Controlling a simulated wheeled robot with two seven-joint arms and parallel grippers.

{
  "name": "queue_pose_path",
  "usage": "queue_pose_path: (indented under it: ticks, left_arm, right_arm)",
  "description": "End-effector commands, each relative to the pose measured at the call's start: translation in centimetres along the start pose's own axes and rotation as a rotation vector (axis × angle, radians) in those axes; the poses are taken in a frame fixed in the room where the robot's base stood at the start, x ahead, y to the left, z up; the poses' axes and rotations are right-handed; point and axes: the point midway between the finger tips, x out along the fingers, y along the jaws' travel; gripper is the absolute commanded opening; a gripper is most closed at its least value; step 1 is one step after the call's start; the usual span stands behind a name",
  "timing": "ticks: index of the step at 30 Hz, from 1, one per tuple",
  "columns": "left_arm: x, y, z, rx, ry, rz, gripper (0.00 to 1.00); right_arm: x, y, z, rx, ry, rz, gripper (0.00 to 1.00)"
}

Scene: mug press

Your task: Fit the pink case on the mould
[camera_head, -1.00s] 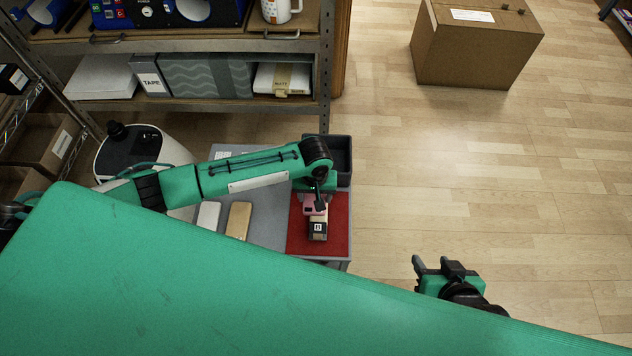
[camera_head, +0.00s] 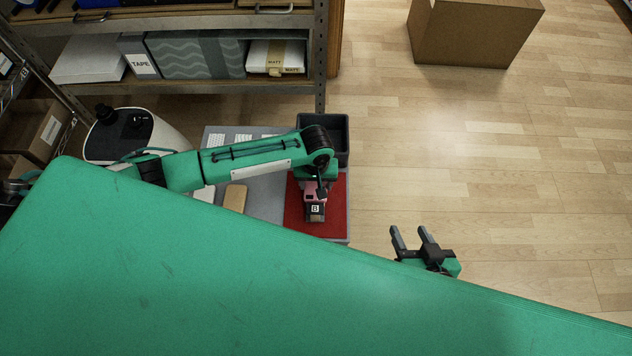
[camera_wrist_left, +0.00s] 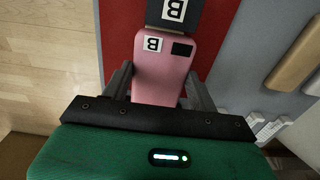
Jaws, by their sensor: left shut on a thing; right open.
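The pink case (camera_wrist_left: 163,75) is between the fingers of my left gripper (camera_wrist_left: 160,88) in the left wrist view. It has a white B label and a dark patch at its far end. The mould (camera_wrist_left: 176,14), a dark block with its own B label, is right at that end; I cannot tell whether the case touches it or overlaps it. In the head view my left gripper (camera_head: 316,190) is shut on the case (camera_head: 309,197) over the red mat, beside the mould (camera_head: 316,217). My right gripper (camera_head: 416,238) is open and empty, apart to the right.
The red mat (camera_head: 333,217) lies on a grey table (camera_head: 265,205). A gold slab (camera_head: 235,198) and a pale slab (camera_head: 205,194) lie to the left. A dark bin (camera_head: 341,140) stands behind the mat. Shelving is at the back left.

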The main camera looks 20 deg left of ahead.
Motion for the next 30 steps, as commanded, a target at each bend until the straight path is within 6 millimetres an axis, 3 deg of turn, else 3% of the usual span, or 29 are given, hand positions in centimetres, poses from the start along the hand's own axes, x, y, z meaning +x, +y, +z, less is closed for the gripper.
queue_pose_path:
  ticks: [2,13,30]
  left_arm:
    - [0.6,0.0,0.0,0.0,0.001,0.0,0.37]
    - [1.6,0.0,-0.1,0.0,0.001,0.0,0.37]
    - [3.0,0.0,0.0,0.0,0.0,0.001,0.37]
  right_arm:
    - [0.4,-0.6,0.0,0.005,0.056,-0.016,0.47]
    - [0.7,-0.3,-5.1,-0.01,0.34,-0.016,0.47]
    - [-1.1,-0.3,-10.8,-0.027,0.712,-0.026,0.47]
